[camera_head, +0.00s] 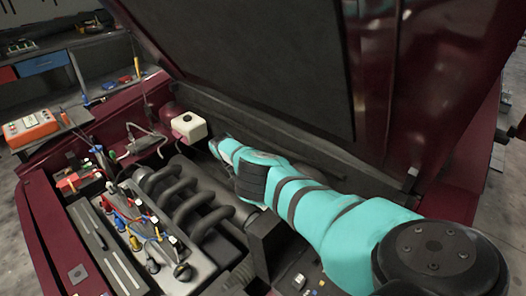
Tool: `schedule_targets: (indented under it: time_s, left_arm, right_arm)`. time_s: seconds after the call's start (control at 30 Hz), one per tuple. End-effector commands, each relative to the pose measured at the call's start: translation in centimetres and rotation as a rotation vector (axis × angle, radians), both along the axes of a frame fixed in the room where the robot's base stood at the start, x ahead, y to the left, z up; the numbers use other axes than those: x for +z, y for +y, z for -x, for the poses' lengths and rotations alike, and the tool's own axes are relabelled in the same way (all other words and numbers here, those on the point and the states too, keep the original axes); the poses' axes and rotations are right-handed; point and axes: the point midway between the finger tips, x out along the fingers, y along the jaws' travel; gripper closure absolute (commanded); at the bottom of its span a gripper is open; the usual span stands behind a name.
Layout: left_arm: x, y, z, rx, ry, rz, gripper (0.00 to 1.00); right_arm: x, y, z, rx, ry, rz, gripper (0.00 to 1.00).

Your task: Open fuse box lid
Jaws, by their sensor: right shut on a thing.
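A dark upright panel (268,245), which looks like the fuse box lid, stands raised at the lower middle of the head view. Small coloured fuses (302,284) show beside its foot, in what looks like the open fuse box. My right arm reaches in from the lower right, and its black right gripper (252,197) is shut at the panel's top edge. The fingertips and the exact grip are partly hidden. My left gripper is not in view.
The raised hood (260,60) stands over the engine bay. Black curved engine pipes (185,200) lie left of my gripper. A white-capped reservoir (188,126) stands behind. An orange tester (30,128) and a workbench (70,65) are at the left.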

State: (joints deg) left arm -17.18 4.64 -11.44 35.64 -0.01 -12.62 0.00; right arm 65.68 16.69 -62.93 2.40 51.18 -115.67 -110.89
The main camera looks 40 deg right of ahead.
Motion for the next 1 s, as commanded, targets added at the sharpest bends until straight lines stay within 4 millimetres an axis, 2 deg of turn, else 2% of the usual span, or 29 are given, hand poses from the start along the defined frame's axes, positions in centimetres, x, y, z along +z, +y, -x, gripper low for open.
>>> schedule_targets:
  time_s: [0.03, 0.17, 1.0]
  left_arm:
    - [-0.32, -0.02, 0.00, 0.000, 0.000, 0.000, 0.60]
    - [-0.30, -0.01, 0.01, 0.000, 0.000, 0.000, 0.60]
    - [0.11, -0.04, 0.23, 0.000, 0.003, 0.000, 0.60]
  right_arm:
    - [-1.99, 0.52, 1.05, -0.011, 0.014, -0.015, 0.81]
    - [-1.96, 0.53, 1.04, -0.011, 0.014, -0.015, 0.65]
    - [-1.54, 0.42, 0.50, -0.006, -0.009, -0.022, 0.65]
